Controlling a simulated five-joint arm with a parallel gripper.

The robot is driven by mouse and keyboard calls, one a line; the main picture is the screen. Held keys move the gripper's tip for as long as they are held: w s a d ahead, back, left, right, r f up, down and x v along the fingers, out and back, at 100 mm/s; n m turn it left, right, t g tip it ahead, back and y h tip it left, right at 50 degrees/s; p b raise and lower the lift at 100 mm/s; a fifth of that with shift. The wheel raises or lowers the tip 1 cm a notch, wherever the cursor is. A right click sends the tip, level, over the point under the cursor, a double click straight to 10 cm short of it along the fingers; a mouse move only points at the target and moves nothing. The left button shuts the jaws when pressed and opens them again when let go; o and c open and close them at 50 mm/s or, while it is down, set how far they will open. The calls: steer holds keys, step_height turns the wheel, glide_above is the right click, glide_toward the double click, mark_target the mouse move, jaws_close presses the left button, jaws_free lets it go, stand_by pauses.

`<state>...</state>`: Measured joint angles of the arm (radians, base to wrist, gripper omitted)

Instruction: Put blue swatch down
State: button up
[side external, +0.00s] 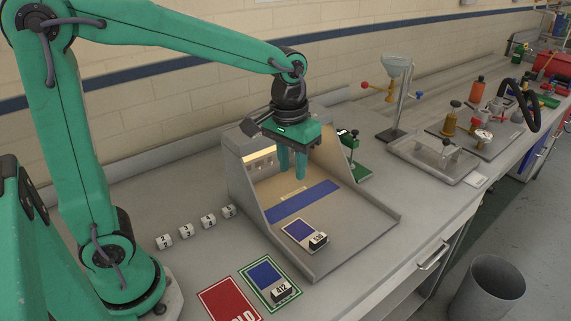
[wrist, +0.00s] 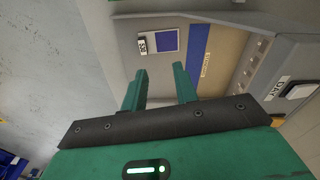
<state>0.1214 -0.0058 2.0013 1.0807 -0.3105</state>
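My gripper (side external: 292,172) hangs fingers down above the tray of the grey booth (side external: 380,222). Its two fingers stand apart with nothing visible between them, and the wrist view shows the same empty gap (wrist: 160,80). Another blue swatch (side external: 264,273) lies on a green-bordered card (side external: 249,287) in front of the booth, with a tag marked 412 (side external: 281,290).
A wide blue strip (side external: 303,202) crosses the booth floor. A red card (side external: 228,301) lies beside the green-bordered card. Several white numbered cubes (side external: 186,230) stand left of the booth.

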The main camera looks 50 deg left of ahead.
mark_target(323, 235)
steer(key=w+d+f+n+g, duration=0.1)
steer(key=w+d+f+g, duration=0.2)
steer(key=w+d+f, duration=0.2)
steer(key=w+f, duration=0.3)
steer(key=f, duration=0.4)
steer(key=shift+d+f+n+g+y, duration=0.2)
steer(key=shift+n+g+y, duration=0.1)
steer(key=shift+g, duration=0.1)
steer(key=shift+f, duration=0.1)
steer(key=shift+x, duration=1.25)
steer(key=shift+x, duration=2.6)
